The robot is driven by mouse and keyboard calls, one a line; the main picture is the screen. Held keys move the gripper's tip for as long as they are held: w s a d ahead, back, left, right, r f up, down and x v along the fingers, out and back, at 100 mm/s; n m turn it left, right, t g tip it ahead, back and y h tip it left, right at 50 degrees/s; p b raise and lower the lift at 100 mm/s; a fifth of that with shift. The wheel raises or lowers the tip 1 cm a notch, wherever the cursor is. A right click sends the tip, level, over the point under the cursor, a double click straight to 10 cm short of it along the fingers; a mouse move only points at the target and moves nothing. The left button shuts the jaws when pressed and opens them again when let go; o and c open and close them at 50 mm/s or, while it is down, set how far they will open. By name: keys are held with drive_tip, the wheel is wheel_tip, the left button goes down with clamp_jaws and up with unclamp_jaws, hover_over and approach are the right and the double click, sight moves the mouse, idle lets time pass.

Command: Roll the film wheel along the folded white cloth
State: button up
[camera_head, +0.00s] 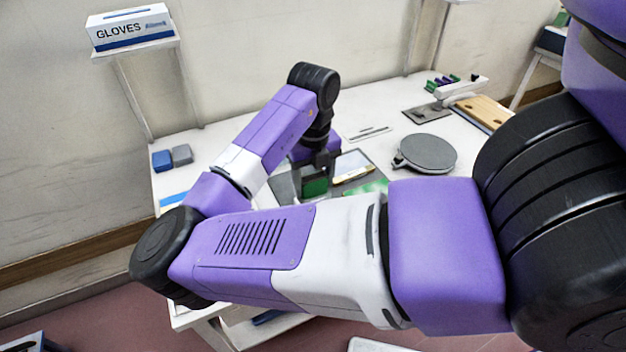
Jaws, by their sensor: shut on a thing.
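My gripper (318,170) points down over the middle of the white table, partly hidden by my own arm. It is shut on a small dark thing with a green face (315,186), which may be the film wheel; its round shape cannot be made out. A pale, flat piece with a yellowish edge (354,166) lies on a dark grey plate just right of my gripper. I cannot tell whether it is the folded white cloth. My forearm hides the front of the work area, and contact under the held thing cannot be seen.
A round grey disc (425,153) lies right of the gripper. A green sheet (369,187) lies nearer. Blue and grey blocks (171,158) stand at the table's left. A rack (455,87) and wooden board (486,112) are back right. A gloves box (128,27) sits on a shelf.

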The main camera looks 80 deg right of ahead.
drive_tip(key=shift+f+b, duration=0.9)
drive_tip(key=shift+f, duration=0.15)
idle(2.1)
drive_tip(key=shift+d, duration=0.1)
